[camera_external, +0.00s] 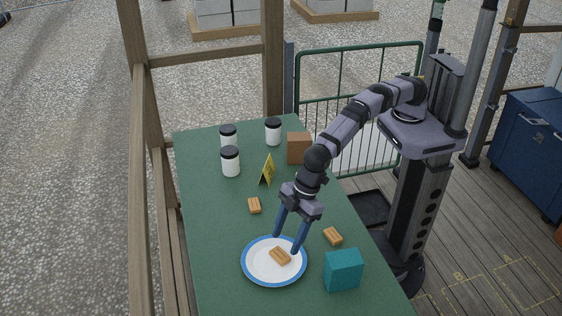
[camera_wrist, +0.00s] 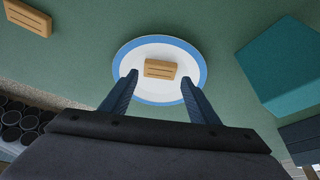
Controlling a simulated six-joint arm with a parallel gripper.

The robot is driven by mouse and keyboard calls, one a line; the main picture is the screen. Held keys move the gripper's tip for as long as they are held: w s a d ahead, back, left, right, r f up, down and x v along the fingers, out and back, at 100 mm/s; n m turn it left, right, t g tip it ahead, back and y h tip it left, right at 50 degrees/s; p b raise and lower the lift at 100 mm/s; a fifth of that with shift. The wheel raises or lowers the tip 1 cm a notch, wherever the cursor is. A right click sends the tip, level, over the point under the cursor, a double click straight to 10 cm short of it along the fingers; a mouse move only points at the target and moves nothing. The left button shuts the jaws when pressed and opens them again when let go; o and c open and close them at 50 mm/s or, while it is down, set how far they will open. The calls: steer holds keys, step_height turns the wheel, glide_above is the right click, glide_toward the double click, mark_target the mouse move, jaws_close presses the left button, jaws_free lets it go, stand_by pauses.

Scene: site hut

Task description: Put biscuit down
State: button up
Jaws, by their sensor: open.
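One biscuit (camera_external: 280,256) lies on the white plate with a blue rim (camera_external: 259,272) on the green table. It also shows in the wrist view (camera_wrist: 160,69), near the middle of the plate (camera_wrist: 131,65). My gripper (camera_external: 285,245) is open over the plate, its two blue fingers spread to either side of this biscuit. In the wrist view the fingertips (camera_wrist: 160,78) stand apart from the biscuit, with gaps on both sides. Two more biscuits lie on the table: one left of my gripper (camera_external: 254,205) and one to its right (camera_external: 333,236).
A teal box (camera_external: 343,270) stands right of the plate. A yellow sign (camera_external: 267,170), a brown box (camera_external: 299,148) and black-lidded white jars (camera_external: 231,162) stand at the far end. The table's left front is clear.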

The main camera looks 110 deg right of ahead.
steer(key=b+v, duration=0.1)
steer(key=v, duration=0.7)
steer(key=shift+b, duration=0.3)
steer(key=shift+s+r, duration=0.1)
steer(key=s+d+m+g+h, duration=0.1)
steer(key=s+d, duration=0.5)
steer(key=d, duration=0.5)
steer(key=s+d+m+g+h, duration=0.1)
steer(key=s+d, duration=0.4)
steer(key=d, duration=0.7)
steer(key=s+d+f, duration=0.1)
steer(key=s+d, duration=0.2)
steer(key=s, duration=0.4)
steer(key=s+d+f+m+g, duration=0.1)
steer(key=s+d, duration=0.3)
steer(key=s, duration=0.4)
steer(key=s+d+f+m+g, duration=0.1)
steer(key=s+d+f, duration=0.2)
steer(key=s, duration=0.4)
steer(key=shift+s+d+f, duration=0.25)
steer(key=shift+d, duration=0.35)
